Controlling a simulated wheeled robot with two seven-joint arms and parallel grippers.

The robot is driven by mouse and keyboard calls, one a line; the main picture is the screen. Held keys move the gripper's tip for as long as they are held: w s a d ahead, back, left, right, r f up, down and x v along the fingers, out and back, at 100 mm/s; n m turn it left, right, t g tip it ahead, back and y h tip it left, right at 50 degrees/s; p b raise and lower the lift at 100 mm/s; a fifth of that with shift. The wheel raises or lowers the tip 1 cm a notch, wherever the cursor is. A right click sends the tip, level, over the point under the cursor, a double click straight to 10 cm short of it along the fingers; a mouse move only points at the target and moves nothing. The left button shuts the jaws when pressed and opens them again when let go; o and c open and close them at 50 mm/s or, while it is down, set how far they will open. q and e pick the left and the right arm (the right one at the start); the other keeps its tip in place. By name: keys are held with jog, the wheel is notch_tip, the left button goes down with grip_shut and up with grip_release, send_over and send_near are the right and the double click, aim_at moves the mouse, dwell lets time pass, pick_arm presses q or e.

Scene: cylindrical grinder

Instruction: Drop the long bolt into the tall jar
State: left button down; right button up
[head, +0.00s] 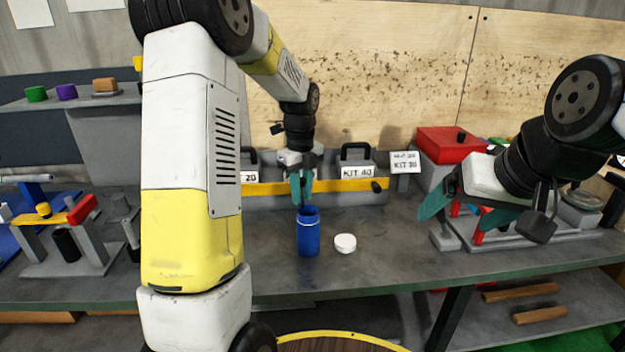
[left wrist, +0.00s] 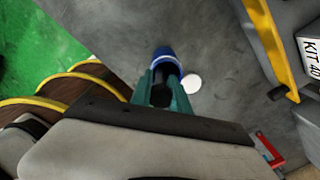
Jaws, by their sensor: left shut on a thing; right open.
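The tall blue jar (head: 308,238) stands upright and open on the grey bench, with a white band near its top. Its white lid (head: 345,243) lies just right of it. My left gripper (head: 301,192) is shut right above the jar's mouth. In the left wrist view a dark piece (left wrist: 161,94), likely the long bolt, sits between the teal fingers, in line with the jar (left wrist: 166,58); whether its lower end is inside the mouth I cannot tell. The lid also shows in the left wrist view (left wrist: 192,84). My right gripper (head: 470,214) is open and empty at the right.
Grey kit boxes, one marked KIT 40 (head: 357,172), stand behind the jar with a yellow bar (head: 335,186) across them. A red box (head: 450,145) is at the back right. A grey fixture (head: 70,245) stands at the left. The bench front around the jar is clear.

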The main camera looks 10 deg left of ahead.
pick_arm(q)
jog(key=shift+f, duration=0.25)
jog(key=c, duration=1.2)
grip_release()
jog(key=shift+o, duration=0.2)
jog(key=shift+r, duration=0.1)
notch_tip(320, 180, up, 8)
jog(key=shift+f, duration=0.2)
